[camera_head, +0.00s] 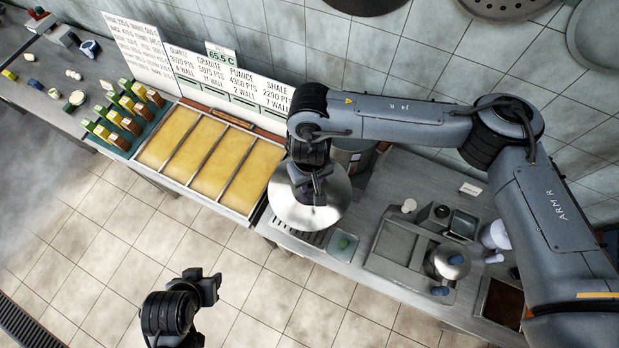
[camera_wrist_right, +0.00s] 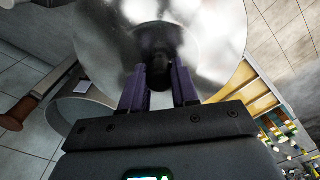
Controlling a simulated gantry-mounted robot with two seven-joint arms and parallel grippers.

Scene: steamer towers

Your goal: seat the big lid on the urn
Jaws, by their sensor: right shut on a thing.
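The big lid (camera_head: 325,214) is a wide shiny steel disc. My right gripper (camera_head: 312,192) is shut on its dark knob; the wrist view shows both fingers on the knob and the lid (camera_wrist_right: 212,48) beyond. The lid hangs over the counter, in front of the urn. The urn (camera_head: 352,156) is a steel vessel partly hidden behind the lid and my right arm. In the wrist view the urn (camera_wrist_right: 75,118) shows its round rim at the left, beside the lid rather than beneath it. My left gripper (camera_head: 207,287) is away over the floor; its fingers are unclear.
Several yellow-filled trays (camera_head: 205,150) lie left of the lid. A green-topped pad (camera_head: 343,243) and a grey board (camera_head: 396,248) lie right of it. A small rounded metal vessel (camera_head: 450,262) stands farther right. The tiled floor in front is clear.

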